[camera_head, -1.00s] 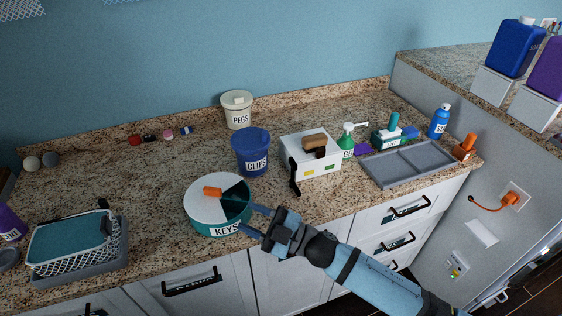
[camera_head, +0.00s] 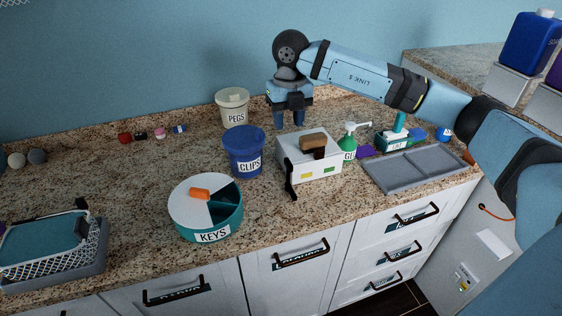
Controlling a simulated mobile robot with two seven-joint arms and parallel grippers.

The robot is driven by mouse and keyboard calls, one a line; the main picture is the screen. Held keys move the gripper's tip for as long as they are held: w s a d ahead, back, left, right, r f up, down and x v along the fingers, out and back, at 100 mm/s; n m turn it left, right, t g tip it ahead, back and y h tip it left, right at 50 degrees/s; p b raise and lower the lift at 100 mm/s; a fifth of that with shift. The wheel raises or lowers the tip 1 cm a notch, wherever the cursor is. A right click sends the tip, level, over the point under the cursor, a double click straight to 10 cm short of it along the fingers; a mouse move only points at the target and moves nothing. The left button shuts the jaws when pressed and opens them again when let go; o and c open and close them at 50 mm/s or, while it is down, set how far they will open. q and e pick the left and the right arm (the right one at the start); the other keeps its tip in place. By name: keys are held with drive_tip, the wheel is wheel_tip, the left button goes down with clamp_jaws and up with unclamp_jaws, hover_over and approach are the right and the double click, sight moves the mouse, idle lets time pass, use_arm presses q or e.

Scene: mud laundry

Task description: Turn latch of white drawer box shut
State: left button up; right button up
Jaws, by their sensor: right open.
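The white drawer box (camera_head: 322,169) stands on the granite counter, right of the blue CLIPS bucket. A brown block sits on its top, and yellow and green labels show on its front. Its black latch (camera_head: 289,177) is a bar at the front left corner, hanging down roughly upright with a foot at its lower end. My right gripper (camera_head: 289,126) points down, open and empty, above and behind the box's left part, with its fingers apart from the latch. My left gripper is not in view.
The blue CLIPS bucket (camera_head: 245,157) stands close left of the box, and the round KEYS container (camera_head: 207,231) is front left. A green pump bottle (camera_head: 348,147) and a grey tray (camera_head: 421,168) stand to the right. A PEGS bucket (camera_head: 232,112) is behind.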

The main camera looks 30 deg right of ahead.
sight(289, 161)
drive_tip(key=f, duration=0.4)
drive_tip(key=f+p, duration=0.1)
drive_tip(key=f, duration=0.8)
drive_tip(key=shift+w+d+f, duration=0.1)
drive_tip(key=shift+d+f, duration=0.1)
drive_tip(key=shift+d, duration=0.05)
clamp_jaws()
